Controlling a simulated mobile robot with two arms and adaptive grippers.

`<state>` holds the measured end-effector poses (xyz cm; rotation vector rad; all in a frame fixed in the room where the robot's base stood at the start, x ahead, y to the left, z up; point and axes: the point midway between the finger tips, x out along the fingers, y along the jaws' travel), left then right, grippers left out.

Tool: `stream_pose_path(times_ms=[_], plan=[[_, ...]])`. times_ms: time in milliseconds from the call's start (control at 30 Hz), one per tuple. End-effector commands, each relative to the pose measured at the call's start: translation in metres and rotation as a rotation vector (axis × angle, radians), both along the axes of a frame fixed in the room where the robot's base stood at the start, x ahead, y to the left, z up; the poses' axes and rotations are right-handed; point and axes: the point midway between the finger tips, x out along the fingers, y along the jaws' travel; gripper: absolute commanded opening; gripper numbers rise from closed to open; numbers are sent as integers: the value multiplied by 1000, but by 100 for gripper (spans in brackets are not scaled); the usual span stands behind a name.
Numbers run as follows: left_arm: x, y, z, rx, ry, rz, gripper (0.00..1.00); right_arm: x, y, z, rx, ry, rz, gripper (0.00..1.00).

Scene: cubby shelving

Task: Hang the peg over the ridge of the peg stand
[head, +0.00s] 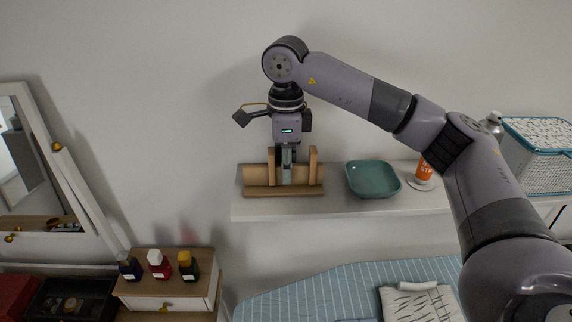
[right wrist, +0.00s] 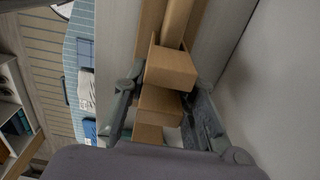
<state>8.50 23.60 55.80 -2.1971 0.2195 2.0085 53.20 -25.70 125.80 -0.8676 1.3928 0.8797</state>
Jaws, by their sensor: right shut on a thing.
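The wooden peg stand (head: 262,191) stands on a wall shelf, with a long base and two uprights rising from it. My right gripper (head: 287,163) points straight down between these uprights. In the right wrist view its two fingers (right wrist: 165,112) are shut on a small wooden piece, apparently the peg (right wrist: 158,105). The peg sits in line between a near and a far wooden block, and the stand's long board (right wrist: 177,22) runs away beyond them. The fingers hide most of the peg in the head view. I cannot tell whether it rests on the ridge. My left gripper is out of view.
A teal dish (head: 372,180) sits on the shelf (head: 340,203) just right of the stand. An orange bottle (head: 424,170) and a patterned basket (head: 540,155) stand farther right. The wall is close behind. Small bottles (head: 159,265) stand on a drawer box at lower left.

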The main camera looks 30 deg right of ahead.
Motion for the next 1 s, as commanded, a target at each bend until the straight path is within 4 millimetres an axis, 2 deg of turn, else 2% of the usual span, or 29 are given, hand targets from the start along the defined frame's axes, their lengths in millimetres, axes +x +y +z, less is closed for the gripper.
stream_pose_path(times_ms=[233,267,600,867,1000], plan=[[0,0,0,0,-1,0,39,0,0,0,0,0,0,12],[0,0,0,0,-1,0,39,0,0,0,0,0,0,27],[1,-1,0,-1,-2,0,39,0,0,0,0,0,0,48],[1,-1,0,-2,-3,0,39,0,0,0,0,0,0,48],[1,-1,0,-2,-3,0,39,1,0,9,1,-2,0,48]])
